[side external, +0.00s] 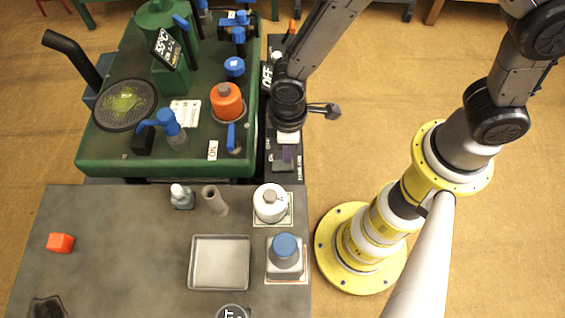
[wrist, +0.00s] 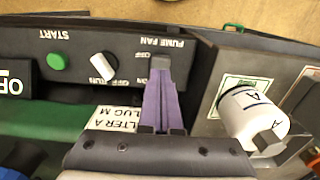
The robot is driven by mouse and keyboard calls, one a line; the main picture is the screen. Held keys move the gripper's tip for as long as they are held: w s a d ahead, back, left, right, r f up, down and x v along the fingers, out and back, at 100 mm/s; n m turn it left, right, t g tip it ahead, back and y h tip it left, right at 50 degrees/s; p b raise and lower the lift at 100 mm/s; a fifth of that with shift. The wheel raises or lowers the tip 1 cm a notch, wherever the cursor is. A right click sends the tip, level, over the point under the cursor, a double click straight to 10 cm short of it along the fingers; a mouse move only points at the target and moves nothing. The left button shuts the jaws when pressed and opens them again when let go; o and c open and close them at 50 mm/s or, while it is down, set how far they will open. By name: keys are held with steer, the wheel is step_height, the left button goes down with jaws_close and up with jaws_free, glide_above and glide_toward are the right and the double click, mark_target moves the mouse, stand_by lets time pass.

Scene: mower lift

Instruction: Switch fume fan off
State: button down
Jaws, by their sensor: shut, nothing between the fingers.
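In the wrist view, the dark control panel (wrist: 80,43) carries an upside-down FUME FAN label (wrist: 158,43) with OFF and partly covered ON marks below it. My gripper (wrist: 160,62) is shut and empty, its purple fingers reaching over the panel just below this label. In the side external view, my gripper (side external: 288,155) is low over the panel strip beside the green bench, and my wrist hides much of the panel.
A white knob (wrist: 103,66) marked OFF and RUN and a green START button (wrist: 57,62) are left of the fingers. A white bottle marked A (wrist: 250,112) stands to the right. A metal tray (side external: 219,262) and a blue-capped bottle (side external: 285,252) are on the grey table.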

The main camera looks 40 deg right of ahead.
steer(key=shift+f, duration=1.35)
stand_by(0.8)
steer(key=shift+r, duration=3.5)
